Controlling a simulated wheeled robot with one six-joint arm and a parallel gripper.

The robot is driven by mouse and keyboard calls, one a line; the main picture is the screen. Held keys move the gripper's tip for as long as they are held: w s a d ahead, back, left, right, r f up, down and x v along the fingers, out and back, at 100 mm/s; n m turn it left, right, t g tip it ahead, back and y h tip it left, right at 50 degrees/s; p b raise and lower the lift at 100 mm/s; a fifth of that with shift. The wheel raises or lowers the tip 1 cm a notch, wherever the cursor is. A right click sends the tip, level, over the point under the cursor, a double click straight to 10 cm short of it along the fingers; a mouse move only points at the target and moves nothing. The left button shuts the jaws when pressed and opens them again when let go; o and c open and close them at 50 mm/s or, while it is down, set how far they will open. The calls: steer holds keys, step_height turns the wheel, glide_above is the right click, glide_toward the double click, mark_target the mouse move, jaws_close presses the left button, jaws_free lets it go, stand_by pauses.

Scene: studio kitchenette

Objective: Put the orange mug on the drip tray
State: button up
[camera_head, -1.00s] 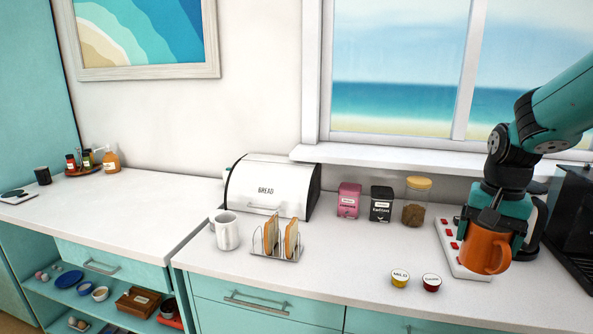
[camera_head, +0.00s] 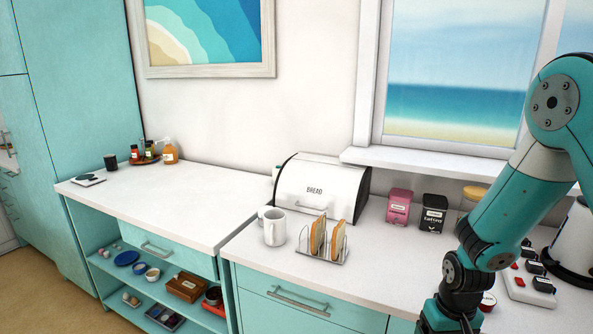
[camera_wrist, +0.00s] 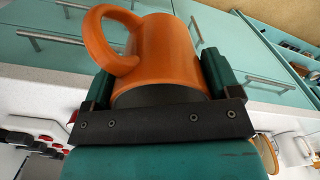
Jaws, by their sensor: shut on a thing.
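The orange mug (camera_wrist: 168,52) fills the middle of the wrist view, with its handle toward the left. My gripper (camera_wrist: 156,76) is shut on it, with one dark green finger on each side of the body. In the head view, the lower part of my arm shows at the bottom right, and the mug and fingertips are out of frame. The drip tray is not in either current view.
On the counter stand a white mug (camera_head: 275,228), a toast rack (camera_head: 322,254) with toast, a bread box (camera_head: 318,187), a pink tin (camera_head: 399,207) and a black tin (camera_head: 433,213). The left counter (camera_head: 165,198) is mostly clear.

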steer(key=f, duration=0.2)
steer(key=s+f, duration=0.1)
steer(key=f, duration=0.1)
steer(key=shift+s+f, duration=0.15)
steer(key=shift+f, duration=0.25)
